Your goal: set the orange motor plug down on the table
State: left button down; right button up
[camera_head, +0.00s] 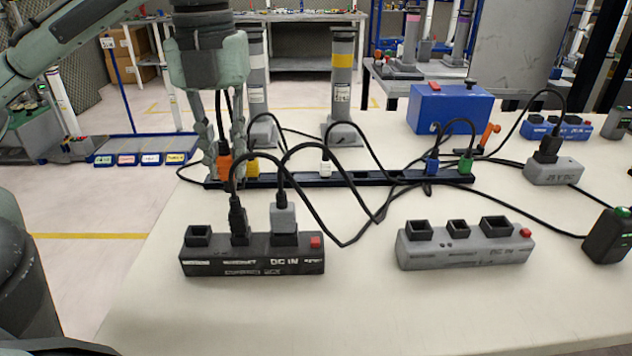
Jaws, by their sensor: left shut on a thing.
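The orange motor plug (225,164) is between the fingers of my left gripper (223,168), which is shut on it and points down. The plug is at the left end of a long black rail (300,180) on the table (370,310). I cannot tell whether it sits in the rail or just above it. A black cable rises from the plug between the fingers. A yellow plug (252,165) is close on its right in the rail. My right gripper is not in view.
White, blue (432,165) and green (465,165) plugs stand along the rail. A black DC IN strip (250,262) with two plugs and a grey strip (465,250) stand in front. Loose cables cross the middle. The table's front is clear.

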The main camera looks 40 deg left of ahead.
pick_arm(q)
jog(key=w+d+f, duration=0.1)
jog(key=w+f, duration=0.1)
jog(key=w, duration=0.1)
jog(key=w+d+f, duration=0.1)
jog(key=w, duration=0.1)
jog(key=w+d+f, duration=0.2)
jog(key=w, duration=0.1)
jog(key=shift+w+d+f, duration=0.1)
jog(key=shift+w+f, duration=0.25)
jog(key=shift+f, duration=0.55)
notch_tip(320, 180, down, 3)
jog(key=shift+r, duration=0.2)
jog(key=shift+f, duration=0.25)
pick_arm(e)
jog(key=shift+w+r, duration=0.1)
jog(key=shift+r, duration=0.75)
pick_arm(q)
jog(key=shift+f, duration=0.1)
jog(key=c, duration=1.4)
grip_release()
jog(key=shift+c, duration=0.2)
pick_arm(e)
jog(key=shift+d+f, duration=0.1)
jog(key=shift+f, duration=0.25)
